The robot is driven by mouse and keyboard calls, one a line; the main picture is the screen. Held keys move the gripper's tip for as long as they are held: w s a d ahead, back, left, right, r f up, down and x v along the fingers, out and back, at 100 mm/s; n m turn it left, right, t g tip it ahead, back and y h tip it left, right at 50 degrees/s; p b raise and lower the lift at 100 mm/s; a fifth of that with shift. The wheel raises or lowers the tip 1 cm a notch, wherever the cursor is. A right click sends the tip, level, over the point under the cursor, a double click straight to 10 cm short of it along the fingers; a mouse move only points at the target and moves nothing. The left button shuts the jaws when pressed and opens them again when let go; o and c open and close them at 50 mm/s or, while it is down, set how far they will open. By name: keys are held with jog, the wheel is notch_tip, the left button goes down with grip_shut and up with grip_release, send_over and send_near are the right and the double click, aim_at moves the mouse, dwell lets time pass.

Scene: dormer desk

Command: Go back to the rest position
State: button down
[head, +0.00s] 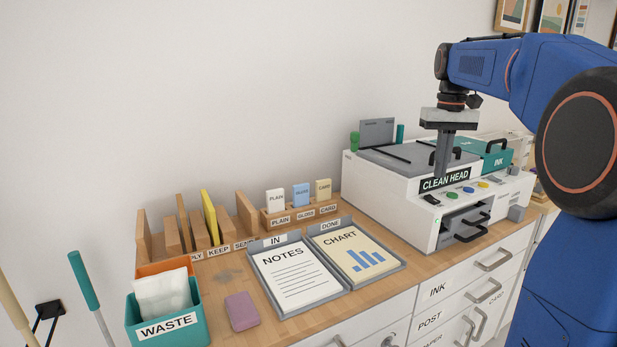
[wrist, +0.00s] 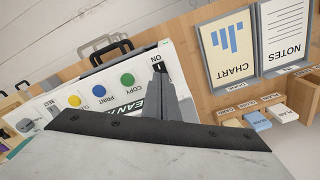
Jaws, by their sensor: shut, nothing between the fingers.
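My gripper (head: 441,174) points down in the head view, in front of the white printer (head: 405,200) and close above its CLEAN HEAD label (head: 445,182). Its fingers are closed together with nothing between them. In the wrist view the closed fingers (wrist: 159,72) show near the ON label and the black switch, beside the green COPY button (wrist: 127,79). I cannot tell whether the fingertips touch the printer. My blue arm comes in from the right.
The NOTES tray (head: 294,277) and CHART tray (head: 354,250) lie left of the printer. A teal WASTE bin (head: 190,333) and a purple block (head: 241,311) sit at the front left. Space above the trays is clear.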

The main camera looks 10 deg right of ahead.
jog(key=s+a+f+n+t, duration=0.1)
jog(key=s+a+f, duration=0.35)
jog(key=s, duration=0.25)
jog(key=s+a+f+t, duration=0.1)
jog(key=s+a+f, duration=0.2)
jog(key=s+a, duration=0.4)
jog(key=s+a+f+n+t, duration=0.1)
jog(key=s+a+f, duration=0.3)
jog(key=s+f, duration=1.1)
jog(key=shift+s+f+t, duration=0.15)
jog(key=shift+s+t, duration=0.35)
jog(key=shift+t, duration=0.4)
